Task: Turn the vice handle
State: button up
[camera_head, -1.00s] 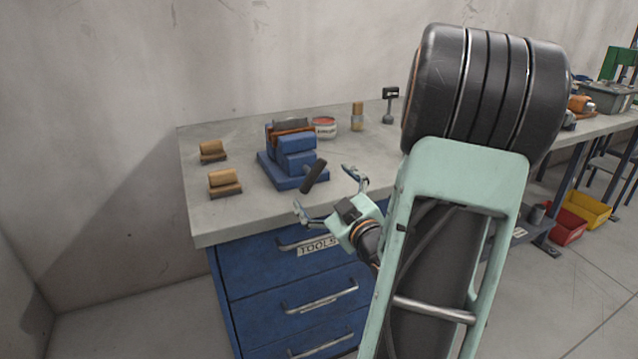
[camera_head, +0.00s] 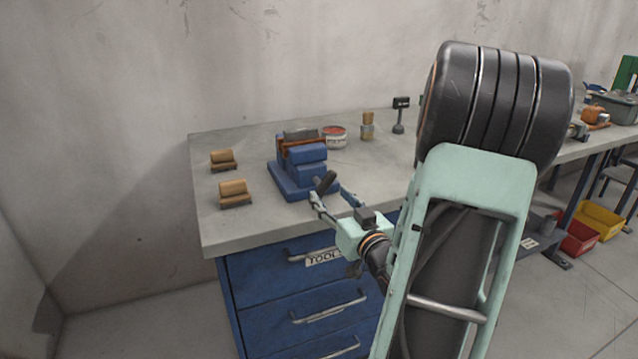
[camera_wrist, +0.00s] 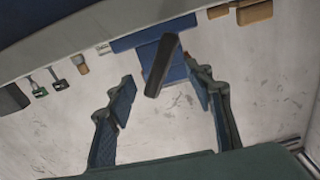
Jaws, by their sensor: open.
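The blue vice (camera_head: 305,165) stands on the grey worktop near its front edge, with a grey and orange-brown piece at its jaws. I cannot tell whether a finger touches the handle.
Two wooden-topped blocks (camera_head: 234,193) lie left of the vice. A red and white can (camera_head: 334,138), a wooden-topped jar (camera_head: 367,126) and a small black stand (camera_head: 399,115) are behind it. Blue drawers (camera_head: 290,290) with metal handles are below.

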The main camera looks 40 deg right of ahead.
aim_at(319, 180)
jog(key=x, duration=0.8)
